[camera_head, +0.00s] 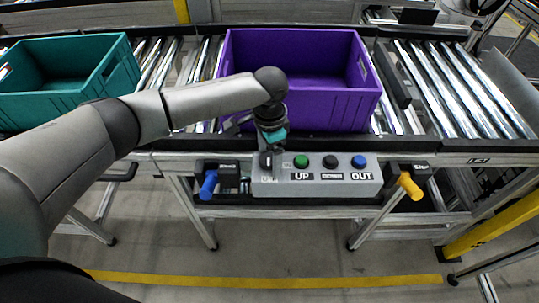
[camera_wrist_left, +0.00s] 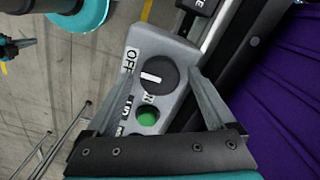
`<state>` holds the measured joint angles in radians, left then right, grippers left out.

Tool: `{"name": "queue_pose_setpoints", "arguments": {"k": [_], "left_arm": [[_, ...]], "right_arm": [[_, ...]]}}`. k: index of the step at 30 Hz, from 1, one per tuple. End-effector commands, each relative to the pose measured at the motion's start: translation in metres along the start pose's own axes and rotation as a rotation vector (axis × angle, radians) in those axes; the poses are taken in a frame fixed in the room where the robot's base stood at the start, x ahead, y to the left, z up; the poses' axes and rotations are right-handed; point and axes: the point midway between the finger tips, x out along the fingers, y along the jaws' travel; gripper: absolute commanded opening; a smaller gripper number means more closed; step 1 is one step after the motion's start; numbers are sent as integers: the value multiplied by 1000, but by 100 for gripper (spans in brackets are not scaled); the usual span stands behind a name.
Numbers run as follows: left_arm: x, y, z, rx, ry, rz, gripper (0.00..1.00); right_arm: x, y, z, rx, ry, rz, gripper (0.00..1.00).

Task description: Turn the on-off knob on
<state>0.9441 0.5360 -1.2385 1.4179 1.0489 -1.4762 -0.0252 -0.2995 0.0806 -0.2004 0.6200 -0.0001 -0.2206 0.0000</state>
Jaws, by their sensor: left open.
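The on-off knob (camera_wrist_left: 155,76) is round and black with a white bar on its face. It sits on a grey control box (camera_head: 318,187), with an OFF label (camera_wrist_left: 130,61) above left and an ON label (camera_wrist_left: 149,98) below. The white bar lies nearly crosswise in the left wrist view. My left gripper (camera_wrist_left: 161,72) is open, with one finger on each side of the knob; I cannot tell whether either touches it. In the head view, my left gripper (camera_head: 266,157) hangs over the box's left end and mostly hides the knob. My right gripper is not in view.
A green button (camera_head: 301,161) is beside the knob, then a black button (camera_head: 330,161) and a blue button (camera_head: 359,161). A blue lever (camera_head: 209,184) and a yellow lever (camera_head: 410,186) flank the box. Purple crate (camera_head: 330,108) and teal crate (camera_head: 100,85) stand on the conveyor behind.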

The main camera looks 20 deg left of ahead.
Motion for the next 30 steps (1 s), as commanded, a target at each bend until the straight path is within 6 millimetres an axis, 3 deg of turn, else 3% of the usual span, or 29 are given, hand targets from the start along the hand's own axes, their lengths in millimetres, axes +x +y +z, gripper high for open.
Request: {"name": "queue_pose_setpoints", "arguments": {"k": [4, 26, 30], "left_arm": [[0, 0, 0, 0, 0, 0, 86], [-1, 0, 0, 0, 1, 1, 4], [-1, 0, 0, -3, 1, 1, 3]], "right_arm": [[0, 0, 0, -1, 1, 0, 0], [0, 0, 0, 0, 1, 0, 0], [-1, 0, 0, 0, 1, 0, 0]]}}
